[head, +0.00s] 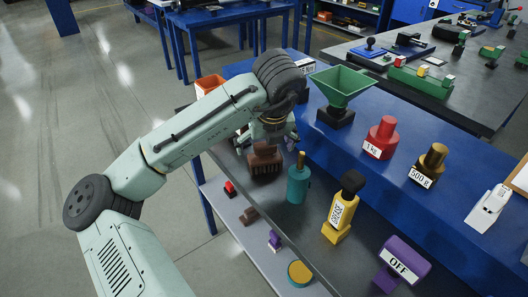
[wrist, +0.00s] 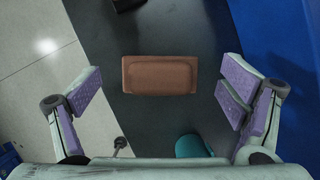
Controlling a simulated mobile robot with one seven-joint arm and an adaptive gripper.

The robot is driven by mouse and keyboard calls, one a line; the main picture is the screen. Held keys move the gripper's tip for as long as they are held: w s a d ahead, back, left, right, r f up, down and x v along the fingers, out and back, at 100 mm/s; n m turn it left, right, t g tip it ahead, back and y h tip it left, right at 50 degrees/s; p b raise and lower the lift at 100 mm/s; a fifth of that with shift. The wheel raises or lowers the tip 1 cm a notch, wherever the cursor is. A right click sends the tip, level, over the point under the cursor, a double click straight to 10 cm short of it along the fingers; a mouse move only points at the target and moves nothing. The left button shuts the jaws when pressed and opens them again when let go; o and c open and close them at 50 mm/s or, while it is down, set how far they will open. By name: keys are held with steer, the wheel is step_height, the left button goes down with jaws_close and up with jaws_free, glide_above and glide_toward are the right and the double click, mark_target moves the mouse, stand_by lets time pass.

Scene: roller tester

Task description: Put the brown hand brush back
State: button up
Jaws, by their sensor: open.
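The brown hand brush (head: 264,162) stands on the dark grey strip of the bench, at the left end of a row of items. In the wrist view its brown top (wrist: 160,75) is a rounded rectangle lying crosswise near the middle of the picture. My gripper (head: 268,138) is just above and behind the brush in the head view, pointing down. In the wrist view its two purple-padded fingers are wide apart, one on each side of the brush, and hold nothing. The fingertips are partly hidden behind the wrist in the head view.
A teal bottle (head: 298,182) stands close to the brush's right; its top also shows in the wrist view (wrist: 192,146). A yellow grease bottle (head: 341,212) and a purple OFF sign (head: 402,264) stand further right. A lower shelf (head: 230,200) holds small items. A green funnel (head: 342,88) stands behind.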

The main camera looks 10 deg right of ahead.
steer(key=v, duration=0.8)
steer(key=shift+r, duration=0.25)
steer(key=shift+s, duration=0.1)
